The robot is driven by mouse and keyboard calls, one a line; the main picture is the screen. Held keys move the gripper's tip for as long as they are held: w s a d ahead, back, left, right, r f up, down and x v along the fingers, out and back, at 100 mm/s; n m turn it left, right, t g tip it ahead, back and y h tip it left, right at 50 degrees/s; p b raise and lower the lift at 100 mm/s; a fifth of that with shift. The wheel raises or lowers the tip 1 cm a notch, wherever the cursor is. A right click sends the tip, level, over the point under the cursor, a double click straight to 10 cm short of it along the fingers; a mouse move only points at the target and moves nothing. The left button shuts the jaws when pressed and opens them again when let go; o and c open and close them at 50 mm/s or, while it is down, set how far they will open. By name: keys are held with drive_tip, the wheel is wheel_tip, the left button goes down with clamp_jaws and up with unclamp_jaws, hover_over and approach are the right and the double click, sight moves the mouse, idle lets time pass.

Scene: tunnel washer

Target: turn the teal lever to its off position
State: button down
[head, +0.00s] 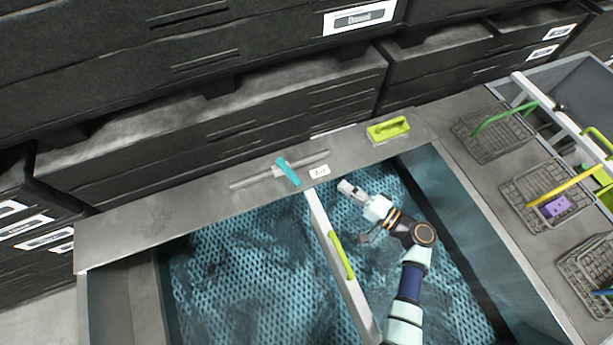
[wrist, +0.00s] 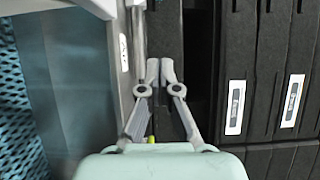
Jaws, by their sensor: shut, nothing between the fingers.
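The teal lever (head: 288,172) sits on the grey metal ledge along the far side of the basin in the head view. It lies across a thin metal pipe (head: 248,180), slanting from upper left to lower right. A small white label (head: 319,172) with dark writing is just right of it. My gripper (head: 346,187) is to the right of the lever and nearer the camera, apart from it. In the wrist view my gripper's fingertips (wrist: 160,68) meet with nothing between them. I cannot make out the lever in the wrist view.
A divider with a lime handle (head: 341,254) crosses the basin left of my arm. Dark drawers (head: 210,130) stand behind the ledge. Wire baskets (head: 492,135) are at far right.

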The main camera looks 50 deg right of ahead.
drive_tip(key=b, duration=0.1)
approach(289, 172)
drive_tip(key=w+d, duration=0.1)
drive_tip(key=d, duration=0.1)
drive_tip(key=w+d, duration=0.1)
drive_tip(key=w, duration=0.1)
drive_tip(key=w+d, duration=0.1)
drive_tip(key=d, duration=0.1)
drive_tip(key=shift+w+d+f, duration=0.25)
drive_tip(key=shift+d+f, duration=0.05)
drive_tip(key=shift+d, duration=0.05)
drive_tip(key=a, duration=0.1)
drive_tip(key=w+a, duration=0.1)
drive_tip(key=a, duration=0.1)
drive_tip(key=shift+a, duration=0.2)
drive_tip(key=shift+w+a, duration=0.1)
drive_tip(key=shift+a, duration=0.2)
drive_tip(key=shift+d, duration=0.1)
